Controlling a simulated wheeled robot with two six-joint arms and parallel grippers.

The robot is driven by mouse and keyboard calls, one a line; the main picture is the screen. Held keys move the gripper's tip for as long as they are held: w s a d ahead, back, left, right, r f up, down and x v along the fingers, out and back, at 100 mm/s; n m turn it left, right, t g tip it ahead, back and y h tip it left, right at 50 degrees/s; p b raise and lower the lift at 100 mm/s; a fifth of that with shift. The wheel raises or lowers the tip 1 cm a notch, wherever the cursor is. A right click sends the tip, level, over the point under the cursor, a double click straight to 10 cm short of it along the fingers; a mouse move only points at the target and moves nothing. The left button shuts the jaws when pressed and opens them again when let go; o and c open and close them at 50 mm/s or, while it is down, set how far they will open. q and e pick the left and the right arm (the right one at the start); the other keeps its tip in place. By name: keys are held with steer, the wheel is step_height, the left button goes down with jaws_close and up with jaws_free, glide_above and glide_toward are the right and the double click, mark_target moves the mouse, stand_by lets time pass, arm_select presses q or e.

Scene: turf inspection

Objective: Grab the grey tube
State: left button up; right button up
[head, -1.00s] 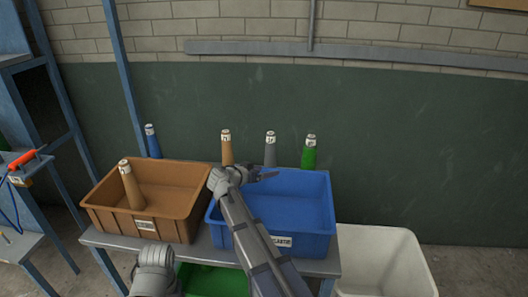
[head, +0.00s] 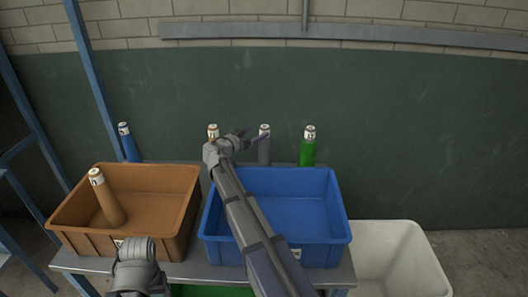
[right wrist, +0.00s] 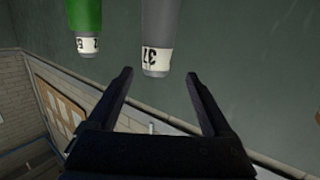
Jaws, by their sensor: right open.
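The grey tube (head: 264,148) stands upright behind the blue bin, partly hidden by my right gripper in the head view. In the right wrist view the grey tube (right wrist: 158,42) hangs upside down in the picture, its white label with black digits ahead of the fingertips. My right gripper (head: 255,137) is open, its fingers close to the tube's upper part; in the right wrist view the gap between its jaws (right wrist: 157,75) is empty. My left arm shows at the lower left of the head view, but its gripper fingers do not show.
A tan tube (head: 213,133) and a green tube (head: 308,148) stand either side of the grey one; a blue tube (head: 129,142) stands farther left. The blue bin (head: 335,205) is empty. The brown bin (head: 170,178) holds a tan tube (head: 107,198). A white bin (head: 405,270) stands right.

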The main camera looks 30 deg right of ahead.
mark_target(262, 130)
steer(key=shift+s+x, duration=0.1)
steer(key=shift+x, duration=1.35)
steer(key=shift+s+x, duration=0.15)
steer(key=shift+x, duration=1.25)
steer(key=shift+d+r, duration=0.1)
steer(key=shift+r, duration=0.05)
jaws_close()
